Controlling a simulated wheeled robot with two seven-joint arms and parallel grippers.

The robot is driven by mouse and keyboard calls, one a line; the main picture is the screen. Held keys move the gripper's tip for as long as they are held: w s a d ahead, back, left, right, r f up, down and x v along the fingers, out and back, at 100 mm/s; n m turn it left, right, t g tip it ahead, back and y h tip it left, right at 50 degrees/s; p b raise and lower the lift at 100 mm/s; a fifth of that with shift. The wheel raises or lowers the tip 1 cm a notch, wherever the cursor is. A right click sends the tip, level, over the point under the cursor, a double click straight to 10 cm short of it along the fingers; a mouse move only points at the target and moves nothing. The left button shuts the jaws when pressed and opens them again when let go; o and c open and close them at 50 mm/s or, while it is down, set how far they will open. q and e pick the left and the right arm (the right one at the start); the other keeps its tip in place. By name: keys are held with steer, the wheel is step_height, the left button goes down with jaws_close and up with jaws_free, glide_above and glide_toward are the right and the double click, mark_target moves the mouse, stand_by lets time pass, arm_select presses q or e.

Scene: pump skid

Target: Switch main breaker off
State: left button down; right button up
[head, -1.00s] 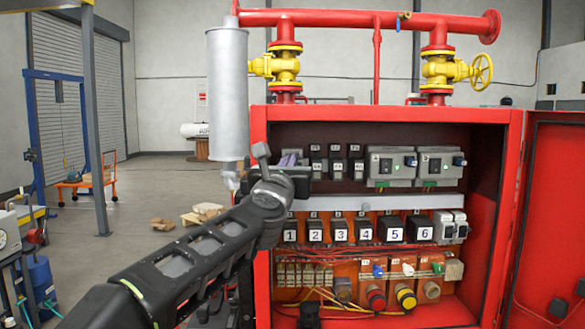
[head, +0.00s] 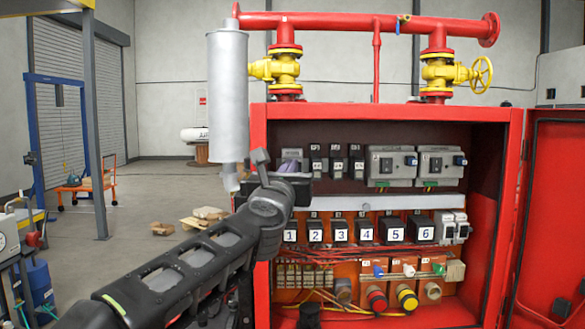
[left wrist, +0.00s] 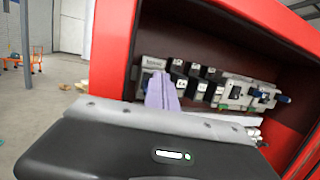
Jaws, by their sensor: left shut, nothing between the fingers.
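The open red cabinet (head: 258,215) stands ahead and holds rows of electrical devices. A grey unit (head: 291,153) at the left end of its top row, likely the main breaker, is partly hidden behind my left gripper. It also shows in the left wrist view (left wrist: 150,64), where the purple fingers cover part of its front. My left gripper (head: 290,165) is shut and empty, with its fingers pointing at this unit. I cannot tell whether they touch it. The fingers also show in the left wrist view (left wrist: 160,88). The unit's lever position is hidden. My right gripper is not in view.
Small dark breakers (head: 337,164) and two grey switch units (head: 391,166) sit right of the grey unit. Numbered black blocks (head: 365,230) fill the row below. A grey cylinder (head: 228,95) hangs left of the cabinet. The red door (head: 553,200) stands open at the right.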

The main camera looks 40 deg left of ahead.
arm_select(q)
steer(key=s+d, duration=0.3)
steer(key=s, duration=0.1)
steer(key=shift+r, duration=0.25)
steer(key=shift+w, duration=0.1)
stand_by(0.4)
